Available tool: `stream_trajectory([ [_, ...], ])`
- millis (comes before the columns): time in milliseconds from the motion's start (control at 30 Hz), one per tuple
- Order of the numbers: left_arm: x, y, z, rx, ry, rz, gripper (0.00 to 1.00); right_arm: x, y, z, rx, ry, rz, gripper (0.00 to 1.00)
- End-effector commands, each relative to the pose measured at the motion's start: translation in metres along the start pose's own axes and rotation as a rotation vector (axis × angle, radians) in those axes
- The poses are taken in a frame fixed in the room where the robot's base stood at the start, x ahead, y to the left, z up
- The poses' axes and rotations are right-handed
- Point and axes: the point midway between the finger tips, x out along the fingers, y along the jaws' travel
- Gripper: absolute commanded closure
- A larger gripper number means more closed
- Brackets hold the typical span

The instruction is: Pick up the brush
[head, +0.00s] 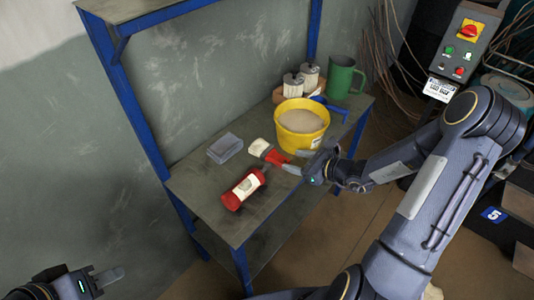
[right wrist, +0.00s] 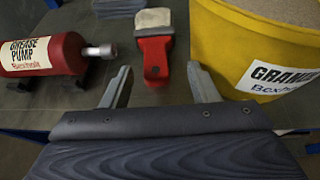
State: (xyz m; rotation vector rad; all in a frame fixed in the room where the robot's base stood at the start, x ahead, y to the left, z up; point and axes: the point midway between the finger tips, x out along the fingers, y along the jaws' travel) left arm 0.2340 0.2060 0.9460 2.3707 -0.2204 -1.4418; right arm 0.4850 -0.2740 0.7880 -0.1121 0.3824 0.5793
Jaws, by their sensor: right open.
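The brush (head: 274,157) has a red handle and cream bristles and lies on the workbench between the red grease pump and the yellow bucket. In the right wrist view, the brush (right wrist: 154,50) lies with its handle end toward me and its bristles away. My right gripper (head: 297,162) is open and empty at the handle end. In the right wrist view, the handle lines up with the gap between the fingers (right wrist: 158,78). My left gripper (head: 106,277) is at the lower left, away from the bench; its jaw opening is unclear.
The yellow bucket (head: 299,138) of granules stands close right of the brush. The red grease pump (head: 243,189) lies to the left, near the front edge. A translucent grey stack (head: 225,148), a green mug (head: 343,77) and white-and-dark canisters (head: 293,86) are on the bench too.

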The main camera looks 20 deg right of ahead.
Motion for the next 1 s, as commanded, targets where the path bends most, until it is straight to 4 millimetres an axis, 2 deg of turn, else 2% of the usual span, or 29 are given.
stream_trajectory([
  [400, -0.001, 0.001, -0.001, 0.0, 0.0, 0.0, 0.64, 0.055, 0.006, 0.004, -0.003, 0.0, 0.004, 0.45],
  [700, -0.001, 0.001, -0.001, 0.0, 0.0, 0.0, 0.64, 0.058, 0.006, 0.004, -0.004, 0.0, 0.003, 0.47],
  [1000, -0.001, 0.001, -0.001, 0.0, 0.0, 0.0, 0.64, 0.058, 0.006, 0.004, -0.004, 0.0, 0.003, 0.86],
])
